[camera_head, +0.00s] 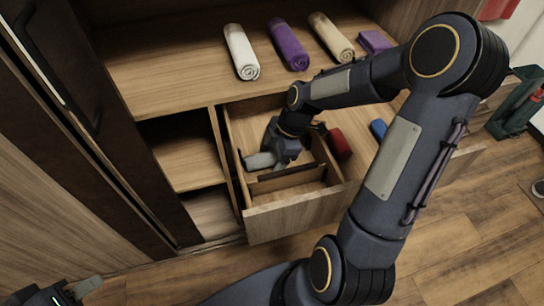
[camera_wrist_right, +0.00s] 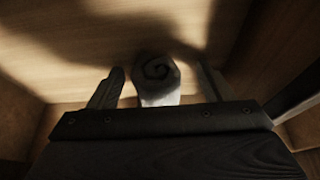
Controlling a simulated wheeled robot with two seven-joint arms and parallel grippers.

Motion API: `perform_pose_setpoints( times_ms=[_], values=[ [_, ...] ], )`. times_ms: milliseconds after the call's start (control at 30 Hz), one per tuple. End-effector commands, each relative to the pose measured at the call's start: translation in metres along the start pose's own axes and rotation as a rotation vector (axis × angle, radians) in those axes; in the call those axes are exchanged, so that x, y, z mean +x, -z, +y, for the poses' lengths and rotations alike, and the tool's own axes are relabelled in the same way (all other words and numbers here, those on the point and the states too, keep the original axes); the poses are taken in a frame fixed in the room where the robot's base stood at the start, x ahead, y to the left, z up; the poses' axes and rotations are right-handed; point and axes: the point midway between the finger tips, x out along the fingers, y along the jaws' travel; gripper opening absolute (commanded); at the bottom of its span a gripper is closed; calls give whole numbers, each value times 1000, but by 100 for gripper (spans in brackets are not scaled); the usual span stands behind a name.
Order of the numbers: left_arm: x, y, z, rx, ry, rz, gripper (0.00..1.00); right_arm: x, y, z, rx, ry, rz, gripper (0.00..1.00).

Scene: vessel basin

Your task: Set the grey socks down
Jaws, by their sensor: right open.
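The grey socks (camera_wrist_right: 158,78), a pale roll with a spiral end, lie on a wooden surface in the right wrist view. My right gripper (camera_wrist_right: 160,82) is open, with one finger on each side of the roll and visible gaps between. In the head view my right gripper (camera_head: 262,160) reaches down into the open drawer (camera_head: 293,218). A light grey shape shows there, but I cannot tell socks from fingers. My left gripper (camera_head: 84,288) is at the lower left, cut by the frame edge and away from the drawer.
A white roll (camera_head: 241,52), a purple roll (camera_head: 288,45), a beige roll (camera_head: 331,38) and a folded purple cloth (camera_head: 374,42) lie on the shelf above. A red item (camera_head: 339,143) and a blue item (camera_head: 378,129) lie right of my gripper. Drawer dividers stand close by.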

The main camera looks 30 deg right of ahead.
Motion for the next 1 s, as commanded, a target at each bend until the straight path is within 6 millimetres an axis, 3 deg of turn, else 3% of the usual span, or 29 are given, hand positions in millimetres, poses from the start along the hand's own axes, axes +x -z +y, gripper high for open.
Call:
perform_pose_setpoints(
  times_ms=[167,600,800,867,1000],
  values=[
    [-5,2,2,0,0,0,38,-15,1,1,2,-4,-1,73],
    [-18,9,8,0,0,0,38,-104,1,1,1,-4,-1,73],
    [-19,10,9,0,0,0,38,-122,2,-1,9,-4,-2,73],
    [-19,10,9,0,0,0,38,-127,6,-6,45,-16,-8,73],
    [-19,10,9,0,0,0,38,-145,25,-39,282,-94,-23,73]
  ],
)
